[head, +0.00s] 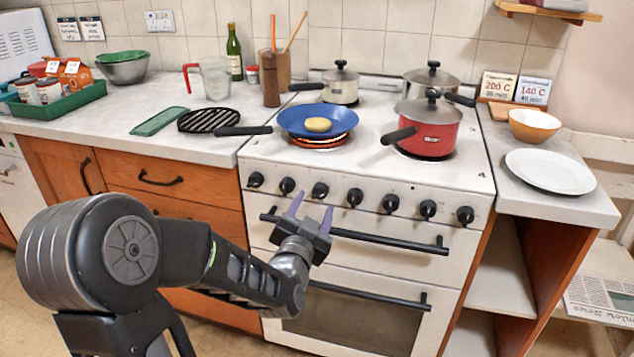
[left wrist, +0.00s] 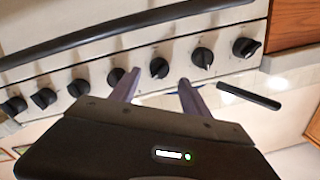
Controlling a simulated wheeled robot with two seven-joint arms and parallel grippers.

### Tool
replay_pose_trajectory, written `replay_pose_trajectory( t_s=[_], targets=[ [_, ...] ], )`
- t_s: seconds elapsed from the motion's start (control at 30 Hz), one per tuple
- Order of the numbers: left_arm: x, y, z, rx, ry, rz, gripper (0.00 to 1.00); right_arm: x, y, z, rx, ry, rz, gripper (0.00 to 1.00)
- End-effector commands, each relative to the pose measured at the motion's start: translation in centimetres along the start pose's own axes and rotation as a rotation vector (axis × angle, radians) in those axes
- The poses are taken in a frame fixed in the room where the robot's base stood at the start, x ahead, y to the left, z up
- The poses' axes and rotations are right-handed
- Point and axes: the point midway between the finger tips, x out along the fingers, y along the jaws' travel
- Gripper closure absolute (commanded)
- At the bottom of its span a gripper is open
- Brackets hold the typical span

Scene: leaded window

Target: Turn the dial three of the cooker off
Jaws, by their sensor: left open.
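The white cooker (head: 262,212) has a row of several black dials along its front panel. The third dial from the left (head: 320,190) is just above and behind my left gripper (head: 312,211). The left wrist view is upside down, and there this dial (left wrist: 159,68) appears between the two finger tips (left wrist: 159,77). My left gripper is open with nothing between its fingers; I cannot tell whether they touch the dial. The dial's exact pointer setting is too small to read. A ring glows orange under the blue frying pan (head: 345,119). My right gripper is not in view.
The black oven handle (head: 390,241) runs below the dials. A red pot (head: 437,130) and other pots stand on the hob, and a black pan handle (head: 243,131) sticks out left. A white plate (head: 550,170) lies on the right counter. The floor at front is partly covered by my arm.

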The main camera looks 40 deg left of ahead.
Motion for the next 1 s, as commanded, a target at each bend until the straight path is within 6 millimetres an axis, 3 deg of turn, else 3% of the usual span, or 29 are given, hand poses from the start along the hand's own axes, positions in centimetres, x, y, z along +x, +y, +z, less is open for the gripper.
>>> replay_pose_trajectory(
  t_s=[0.2, 0.6, 1.0],
  targets=[
    [3.3, 0.2, 0.4, 0.000, 0.000, -0.001, 0.45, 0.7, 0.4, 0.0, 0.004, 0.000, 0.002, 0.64],
    [4.0, 0.1, 0.3, 0.000, -0.001, -0.002, 0.45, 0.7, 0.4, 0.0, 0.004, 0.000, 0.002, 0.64],
    [4.0, 0.1, 0.3, 0.000, -0.001, -0.002, 0.77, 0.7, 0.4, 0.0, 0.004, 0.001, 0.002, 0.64]
  ],
)
